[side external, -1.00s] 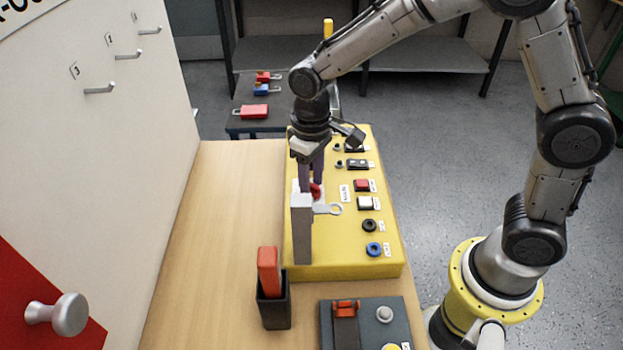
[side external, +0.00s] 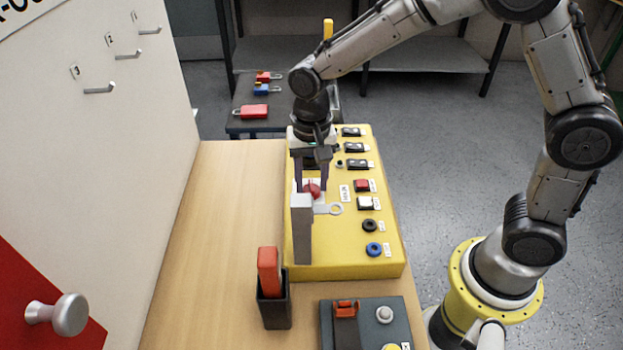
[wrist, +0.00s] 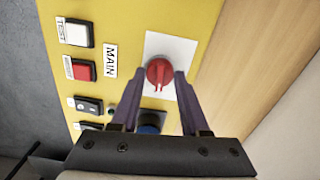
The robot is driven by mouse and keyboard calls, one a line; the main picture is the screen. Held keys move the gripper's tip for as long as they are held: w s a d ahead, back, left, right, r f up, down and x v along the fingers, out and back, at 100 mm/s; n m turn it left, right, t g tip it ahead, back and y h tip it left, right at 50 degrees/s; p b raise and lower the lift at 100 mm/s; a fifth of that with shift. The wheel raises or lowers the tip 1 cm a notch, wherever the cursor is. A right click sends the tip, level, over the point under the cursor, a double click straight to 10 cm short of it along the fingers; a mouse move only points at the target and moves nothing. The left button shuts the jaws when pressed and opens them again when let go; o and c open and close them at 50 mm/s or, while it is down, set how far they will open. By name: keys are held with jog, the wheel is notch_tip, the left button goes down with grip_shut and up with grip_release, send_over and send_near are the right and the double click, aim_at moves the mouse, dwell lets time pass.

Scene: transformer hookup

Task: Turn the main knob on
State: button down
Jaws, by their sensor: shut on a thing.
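The main knob is a round red knob (side external: 312,192) on a white plate on the yellow panel (side external: 340,262), beside a label reading MAIN (side external: 345,193). It also shows in the wrist view as the red knob (wrist: 159,73), with its pointer mark toward the bottom of the picture. My gripper (side external: 311,186) points down over the panel and is shut on the knob. In the wrist view my gripper (wrist: 161,76) has one finger on each side of the knob. The exact finger contact is hard to see.
Red and white buttons (side external: 362,186), black switches and a blue round part (side external: 374,249) line the panel's right. An orange-handled item (side external: 268,270) stands in a dark holder.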

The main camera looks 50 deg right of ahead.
aim_at(311, 185)
jog(key=shift+r+m, duration=0.1)
jog(key=shift+m, duration=0.4)
jog(key=shift+c, duration=2)
grip_release()
notch_tip(311, 185, up, 14)
jog(key=shift+d, duration=0.1)
